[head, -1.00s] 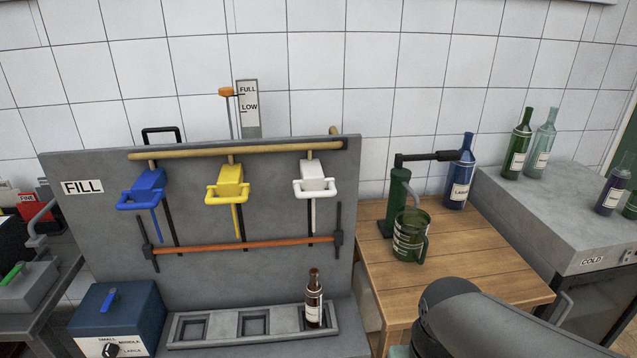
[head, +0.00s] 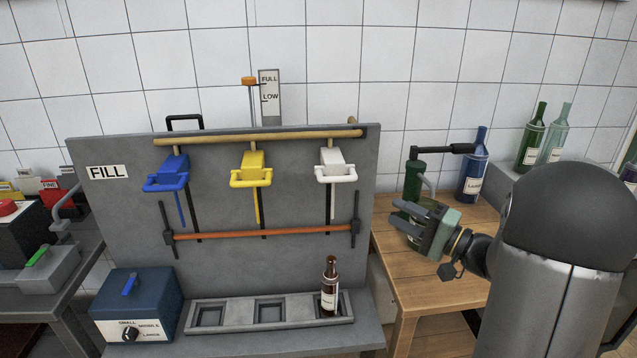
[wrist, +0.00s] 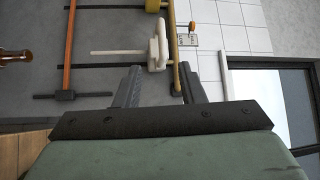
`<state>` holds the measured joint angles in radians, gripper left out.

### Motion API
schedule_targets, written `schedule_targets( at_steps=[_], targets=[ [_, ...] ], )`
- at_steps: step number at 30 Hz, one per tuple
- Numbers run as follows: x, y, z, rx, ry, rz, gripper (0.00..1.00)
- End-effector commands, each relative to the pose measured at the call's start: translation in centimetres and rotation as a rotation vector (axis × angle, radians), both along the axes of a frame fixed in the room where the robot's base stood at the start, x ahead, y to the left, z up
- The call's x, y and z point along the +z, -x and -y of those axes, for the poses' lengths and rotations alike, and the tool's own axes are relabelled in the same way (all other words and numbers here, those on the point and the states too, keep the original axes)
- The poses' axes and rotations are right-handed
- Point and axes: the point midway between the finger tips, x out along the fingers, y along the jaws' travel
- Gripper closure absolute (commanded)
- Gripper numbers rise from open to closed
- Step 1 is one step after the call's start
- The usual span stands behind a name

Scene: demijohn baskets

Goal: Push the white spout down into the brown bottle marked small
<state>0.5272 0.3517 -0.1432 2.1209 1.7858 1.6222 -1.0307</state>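The white spout (head: 336,172) hangs at the right end of the wooden rail, its thin tube pointing down. The brown bottle (head: 330,290) stands upright in the right recess of the grey tray, below the spout, with a gap between its mouth and the tube. Its label is too small to read. My gripper (head: 406,214) is open and empty, to the right of the spout and apart from it. In the wrist view the white spout (wrist: 157,48) lies ahead between my spread fingers (wrist: 160,77), and the brown bottle (wrist: 15,57) shows at the left edge.
Blue (head: 168,173) and yellow (head: 251,170) spouts hang left of the white one. A red-brown bar (head: 265,231) crosses the panel below them. A wooden table (head: 440,300) with a green pump (head: 413,185) and blue bottle (head: 474,170) stands at right.

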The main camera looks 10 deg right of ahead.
Motion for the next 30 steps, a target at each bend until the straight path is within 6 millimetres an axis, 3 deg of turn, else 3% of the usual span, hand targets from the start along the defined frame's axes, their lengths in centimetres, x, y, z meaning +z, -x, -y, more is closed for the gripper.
schedule_targets(
  at_steps=[5, 22, 30],
  targets=[
    [0.6, -1.2, -0.4, -0.015, -0.004, 0.02, 0.64],
    [2.3, -9.7, -8.7, -0.011, -0.004, 0.015, 0.64],
    [2.6, -12.3, -11.0, -0.015, -0.004, 0.014, 0.64]
  ],
)
